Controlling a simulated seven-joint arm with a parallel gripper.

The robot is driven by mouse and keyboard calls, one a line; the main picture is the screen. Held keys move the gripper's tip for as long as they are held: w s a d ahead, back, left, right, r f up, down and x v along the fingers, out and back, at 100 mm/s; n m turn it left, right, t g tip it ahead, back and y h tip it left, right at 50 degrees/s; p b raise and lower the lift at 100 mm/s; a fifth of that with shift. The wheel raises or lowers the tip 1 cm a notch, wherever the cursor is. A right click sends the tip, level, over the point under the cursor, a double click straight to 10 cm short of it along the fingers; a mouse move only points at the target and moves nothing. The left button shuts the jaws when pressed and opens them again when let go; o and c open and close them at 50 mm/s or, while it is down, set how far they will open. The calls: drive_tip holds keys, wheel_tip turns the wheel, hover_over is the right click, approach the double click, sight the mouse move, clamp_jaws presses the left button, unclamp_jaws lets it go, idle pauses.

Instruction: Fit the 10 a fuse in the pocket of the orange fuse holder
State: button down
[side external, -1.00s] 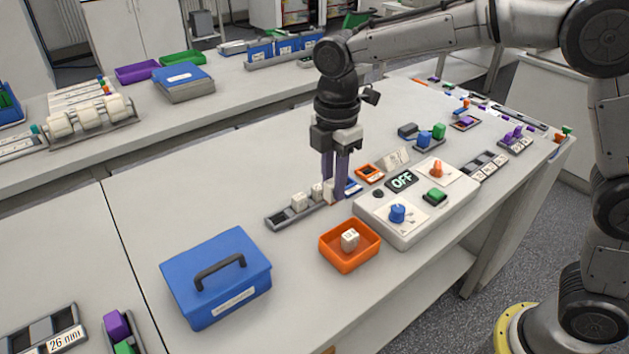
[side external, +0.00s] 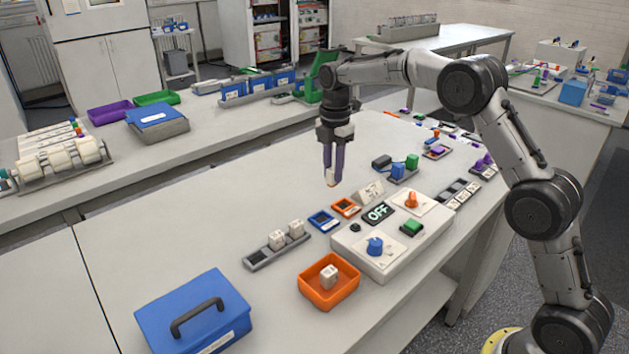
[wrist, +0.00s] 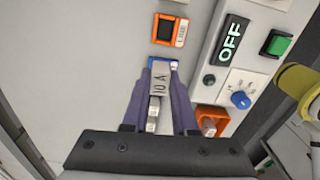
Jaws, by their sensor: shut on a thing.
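My gripper (side external: 332,172) is shut on the pale 10 A fuse (wrist: 157,84), whose "10 A" label shows in the wrist view. The fuse end (side external: 331,181) shows below the fingertips, held in the air above the bench. The orange fuse holder (side external: 336,210) lies on the bench below and slightly right of the gripper in the side view. In the wrist view the orange holder (wrist: 181,34) lies ahead of the fingertips, with a dark, empty-looking pocket. A blue holder (side external: 313,216) sits beside it; the fuse and fingers partly hide it in the wrist view.
A grey rack (side external: 258,261) holds two white fuses. An orange tray (side external: 347,295) holds another white block. The control box (side external: 345,246) with an OFF display (side external: 379,212) stands right of the holders. A blue case (side external: 195,313) stands in front. The bench behind the holders is clear.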

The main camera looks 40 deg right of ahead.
drive_tip(key=shift+m, duration=0.5)
drive_tip(key=shift+s+d+f, duration=0.1)
drive_tip(key=shift+d+f, duration=0.6)
drive_tip(key=shift+f, duration=0.7)
drive_tip(key=shift+w+d+f, duration=0.1)
drive_tip(key=shift+d+f, duration=0.55)
drive_tip(key=shift+f, duration=0.8)
drive_tip(key=shift+s+d+f, duration=0.1)
drive_tip(key=shift+d+f, duration=0.6)
drive_tip(key=shift+f, duration=0.7)
drive_tip(key=shift+f, duration=0.2)
drive_tip(key=c, duration=0.6)
unclamp_jaws()
drive_tip(key=shift+r, duration=0.1)
